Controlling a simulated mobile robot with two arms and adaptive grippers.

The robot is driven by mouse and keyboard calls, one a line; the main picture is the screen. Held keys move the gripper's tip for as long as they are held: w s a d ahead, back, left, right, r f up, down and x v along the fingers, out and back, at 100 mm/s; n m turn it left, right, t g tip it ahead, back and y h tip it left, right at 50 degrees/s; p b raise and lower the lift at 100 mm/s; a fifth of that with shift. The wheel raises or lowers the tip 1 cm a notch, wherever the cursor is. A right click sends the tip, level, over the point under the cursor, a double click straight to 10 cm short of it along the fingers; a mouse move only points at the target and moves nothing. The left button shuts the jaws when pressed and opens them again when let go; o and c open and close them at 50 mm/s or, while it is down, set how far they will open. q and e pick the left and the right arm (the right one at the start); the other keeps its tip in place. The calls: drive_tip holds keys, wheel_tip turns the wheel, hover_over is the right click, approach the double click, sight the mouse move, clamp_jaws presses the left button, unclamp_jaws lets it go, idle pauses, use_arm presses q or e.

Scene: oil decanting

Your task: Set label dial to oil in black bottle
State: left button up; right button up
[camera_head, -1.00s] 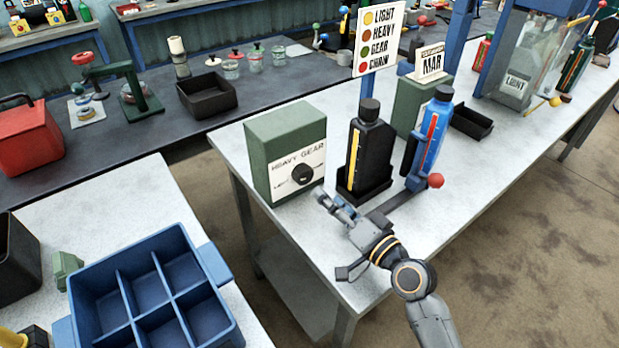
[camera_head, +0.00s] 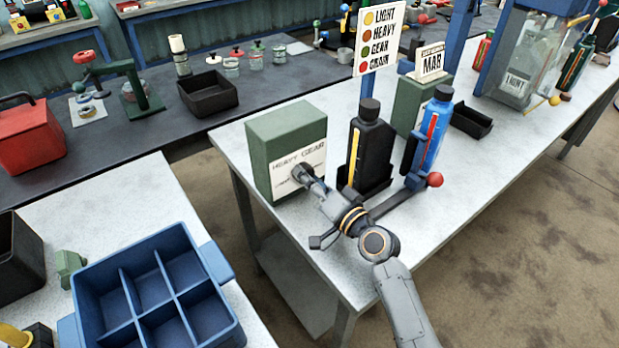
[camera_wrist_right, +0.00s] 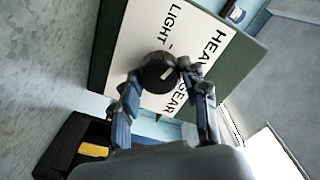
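The green label box (camera_head: 262,150) stands on the white bench, its pale face reading HEAVY and GEAR. In the right wrist view the black dial knob (camera_wrist_right: 156,72) sits on that face, with LIGHT also readable. A pale mark shows on the knob; I cannot tell which word it points to. My right gripper (camera_head: 300,174) is at the dial; in the wrist view its fingers (camera_wrist_right: 160,80) are spread on either side of the knob, very close to it. Contact is unclear. The black bottle (camera_head: 372,142) stands upright right of the box with a yellow-orange strip. My left gripper is not in view.
A colour sign (camera_head: 378,40) lists LIGHT, HEAVY, GEAR and CHAIN beside coloured dots. A blue bottle (camera_head: 432,140) and a lever with a red ball (camera_head: 435,180) stand right of the black bottle. A blue divided crate (camera_head: 222,262) is at the lower left.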

drive_tip(key=c, duration=0.4)
drive_tip(key=shift+o, duration=0.2)
drive_tip(key=shift+f+n+b, duration=0.2)
drive_tip(key=shift+n+b, duration=0.45)
drive_tip(key=shift+n, duration=0.35)
drive_tip(key=shift+r+n, duration=0.15)
drive_tip(key=shift+n, duration=0.45)
drive_tip(key=o, duration=1.1)
drive_tip(key=shift+o, duration=0.2)
drive_tip(key=v, duration=1.2)
